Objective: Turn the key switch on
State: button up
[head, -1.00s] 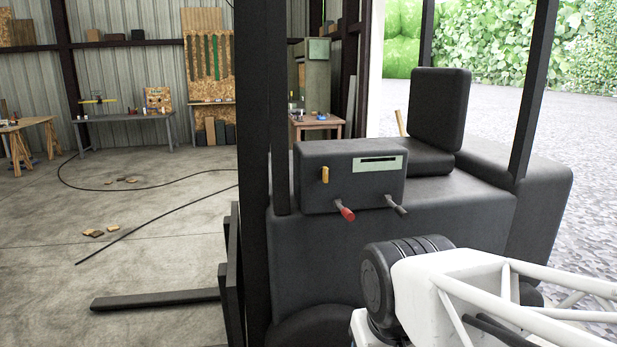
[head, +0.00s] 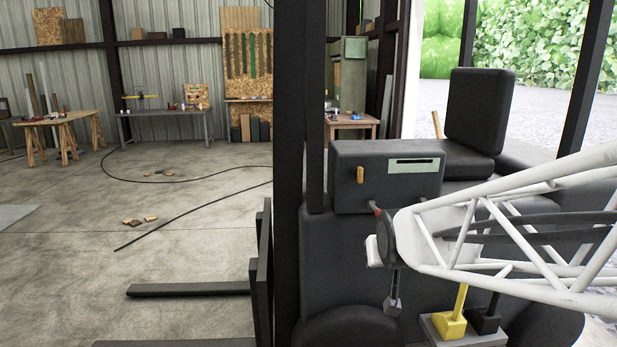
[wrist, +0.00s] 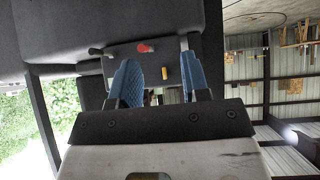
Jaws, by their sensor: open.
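The black console (head: 345,195) stands on the dark machine body, with a pale panel and a dark slot on its face. The orange-yellow key switch (head: 360,174) is on its left side and looks upright. In the wrist view the key switch (wrist: 162,72) appears between my blue fingertips, with the red-tipped lever (wrist: 145,48) just above it. My gripper (wrist: 159,72) is open and empty, pointing at the console. The gap to the key cannot be judged exactly. In the head view my white arm covers the console's lower right and hides most of the levers; my fingers do not show clearly.
A black upright post (head: 289,170) stands just left of the console. A black seat (head: 480,112) is behind it. Yellow (head: 450,326) and black pedal-like parts sit low on the right. A fork (head: 190,290) juts left over open floor.

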jog(key=w+d+t, duration=0.2)
jog(key=w+t, duration=0.2)
jog(key=w, duration=0.5)
jog(key=w+d+t, duration=0.2)
jog(key=w+t, duration=0.3)
jog(key=w, duration=0.5)
jog(key=w+d+f+t, duration=0.1)
jog(key=w+d+t, duration=0.2)
jog(key=w, duration=0.7)
jog(key=shift+n+t+y, duration=0.3)
jog(key=shift+t, duration=0.4)
jog(key=shift+w+f, duration=0.1)
send_near(361, 176)
jog(key=shift+x, duration=4.8)
